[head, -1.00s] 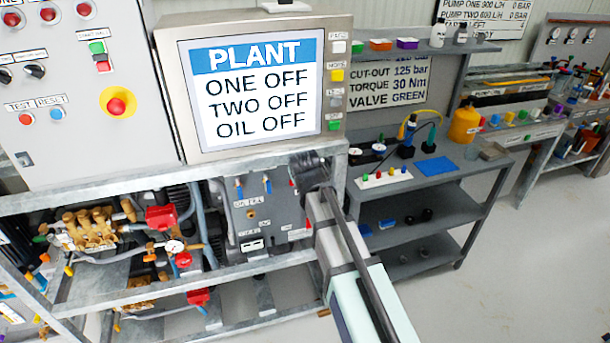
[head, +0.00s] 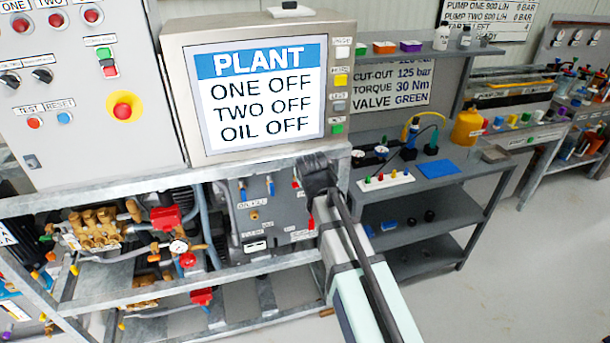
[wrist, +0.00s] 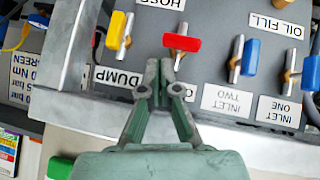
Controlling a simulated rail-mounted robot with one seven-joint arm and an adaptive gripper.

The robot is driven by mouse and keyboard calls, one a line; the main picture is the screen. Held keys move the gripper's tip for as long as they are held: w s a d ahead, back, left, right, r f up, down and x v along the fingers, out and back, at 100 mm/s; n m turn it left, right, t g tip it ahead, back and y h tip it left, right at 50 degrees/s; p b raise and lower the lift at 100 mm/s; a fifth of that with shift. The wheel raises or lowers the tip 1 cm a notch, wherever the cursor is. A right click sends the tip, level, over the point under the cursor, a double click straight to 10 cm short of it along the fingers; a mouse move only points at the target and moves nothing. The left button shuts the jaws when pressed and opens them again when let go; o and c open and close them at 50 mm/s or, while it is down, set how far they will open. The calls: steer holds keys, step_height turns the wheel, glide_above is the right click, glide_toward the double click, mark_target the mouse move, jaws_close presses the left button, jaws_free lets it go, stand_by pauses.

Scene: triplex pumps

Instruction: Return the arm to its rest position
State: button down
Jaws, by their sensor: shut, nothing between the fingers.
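My arm reaches in from the bottom of the head view, with its dark end at the frame's top rail, below the plant screen. The fingers cannot be made out there. In the wrist view my gripper (wrist: 159,78) is shut and empty. Its tips appear just below the red valve handle (wrist: 182,42) on a grey panel; I cannot tell whether they touch it. A yellow handle (wrist: 114,30) is to the left and a blue handle (wrist: 250,57) to the right. The panel labels are upside down in this view.
The plant screen (head: 262,90) reads one off, two off, oil off. A metal frame rail (head: 120,188) runs below the control cabinet (head: 75,120). Brass pump parts (head: 97,228) sit inside. A grey shelf bench (head: 420,215) stands right; bare floor (head: 500,290) is in front of it.

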steer(key=d+p+v, duration=0.1)
steer(key=p+v, duration=0.2)
steer(key=v, duration=0.4)
steer(key=s+d+f+m+g, duration=0.1)
steer(key=s+d+f+g, duration=0.2)
steer(key=s+f, duration=0.55)
steer(key=s+d+f+g+h, duration=0.1)
steer(key=s+d+f+g, duration=0.15)
steer(key=f, duration=1.05)
steer(key=s+d+f+m+g, duration=0.1)
steer(key=s+d+f+g, duration=0.2)
steer(key=s+f, duration=0.55)
steer(key=s+d+f+m+g, duration=0.1)
steer(key=s+d+f+g, duration=0.2)
steer(key=s+f, duration=0.7)
steer(key=s+d+f+m+g, duration=0.1)
steer(key=s+d+f+g, duration=0.3)
steer(key=s+f, duration=0.7)
steer(key=s, duration=0.8)
steer(key=shift+d+m, duration=0.25)
steer(key=shift+m, duration=0.05)
steer(key=shift+s+g, duration=0.15)
steer(key=shift+g, duration=0.1)
